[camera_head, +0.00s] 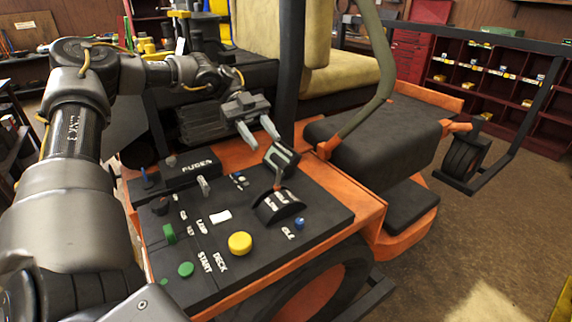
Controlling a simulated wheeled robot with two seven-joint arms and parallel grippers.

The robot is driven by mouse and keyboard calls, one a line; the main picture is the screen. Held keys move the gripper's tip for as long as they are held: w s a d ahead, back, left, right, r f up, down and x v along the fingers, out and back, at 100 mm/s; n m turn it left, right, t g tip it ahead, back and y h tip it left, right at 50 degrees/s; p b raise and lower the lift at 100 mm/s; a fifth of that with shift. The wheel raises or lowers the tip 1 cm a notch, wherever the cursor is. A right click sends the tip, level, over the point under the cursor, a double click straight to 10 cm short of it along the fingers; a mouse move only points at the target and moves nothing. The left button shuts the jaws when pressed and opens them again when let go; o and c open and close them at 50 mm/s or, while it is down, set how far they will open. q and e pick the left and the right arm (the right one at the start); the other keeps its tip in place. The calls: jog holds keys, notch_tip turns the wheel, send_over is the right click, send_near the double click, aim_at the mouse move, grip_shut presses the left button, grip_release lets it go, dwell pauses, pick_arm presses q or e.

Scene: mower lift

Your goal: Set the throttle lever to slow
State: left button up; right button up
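A lever with a dark grip (281,158) stands up from a black slotted housing (278,205) on the dark control panel (322,218); it appears to be the throttle lever. White marks on the housing are too small to read. My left gripper (260,141) is open and empty, with its two grey fingers apart and pointing down. My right gripper is not in view.
The panel also carries a yellow button (240,243), green buttons (186,269), a blue knob (299,223) and a metal switch (203,186). A dark upright post (289,75) stands behind the lever.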

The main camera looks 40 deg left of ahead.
aim_at(279, 161)
pick_arm(q)
jog(key=p+x, duration=0.3)
jog(key=x, duration=0.5)
jog(key=shift+s+d, duration=0.1)
jog(key=shift+d, duration=0.15)
jog(key=shift+s+d+f, duration=0.15)
jog(key=shift+d+f, duration=0.2)
jog(key=shift+d, duration=0.2)
grip_shut()
